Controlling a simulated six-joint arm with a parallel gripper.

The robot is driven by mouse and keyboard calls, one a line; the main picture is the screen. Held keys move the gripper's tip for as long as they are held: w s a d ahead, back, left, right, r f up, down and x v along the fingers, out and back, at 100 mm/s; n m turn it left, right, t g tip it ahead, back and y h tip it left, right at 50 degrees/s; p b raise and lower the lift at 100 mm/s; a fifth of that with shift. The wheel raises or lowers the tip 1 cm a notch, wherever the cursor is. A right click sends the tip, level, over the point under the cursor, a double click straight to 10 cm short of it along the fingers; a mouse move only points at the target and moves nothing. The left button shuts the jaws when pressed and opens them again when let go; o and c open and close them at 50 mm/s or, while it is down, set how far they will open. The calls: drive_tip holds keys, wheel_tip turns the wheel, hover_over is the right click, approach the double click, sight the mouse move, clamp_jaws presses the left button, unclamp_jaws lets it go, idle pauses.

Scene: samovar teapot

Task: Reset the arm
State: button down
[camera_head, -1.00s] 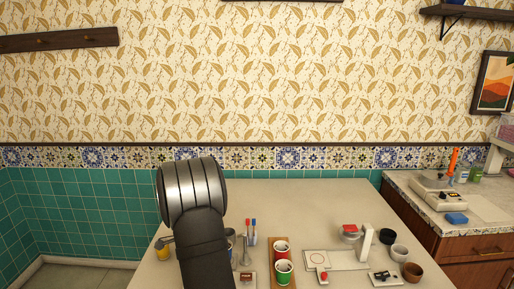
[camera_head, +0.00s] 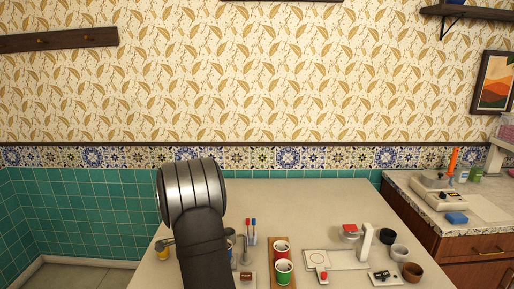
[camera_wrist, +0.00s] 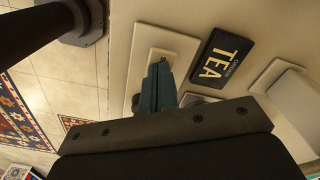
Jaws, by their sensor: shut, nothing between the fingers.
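My gripper (camera_wrist: 162,68) shows in the wrist view with its narrow fingers together and nothing between them. It is over or close to a pale rectangular panel (camera_wrist: 151,42); I cannot tell whether it touches it. A black box lettered TEA (camera_wrist: 222,57) lies just right of the fingers. In the head view my arm rises at the left part of the table (camera_head: 320,205), and its metal joint hides some of the table. My gripper does not show in the head view.
Red and green cups (camera_head: 283,268) stand on a wooden tray. A white stand (camera_head: 367,243), a black bowl (camera_head: 386,236) and a brown bowl (camera_head: 412,271) are to the right. A yellow jar (camera_head: 162,253) is left of my arm. The table's back is clear.

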drive_tip(key=shift+r, duration=0.95)
drive_tip(key=shift+f, duration=0.15)
drive_tip(key=shift+f, duration=1.35)
drive_tip(key=shift+r, duration=1.55)
drive_tip(key=shift+f, duration=0.1)
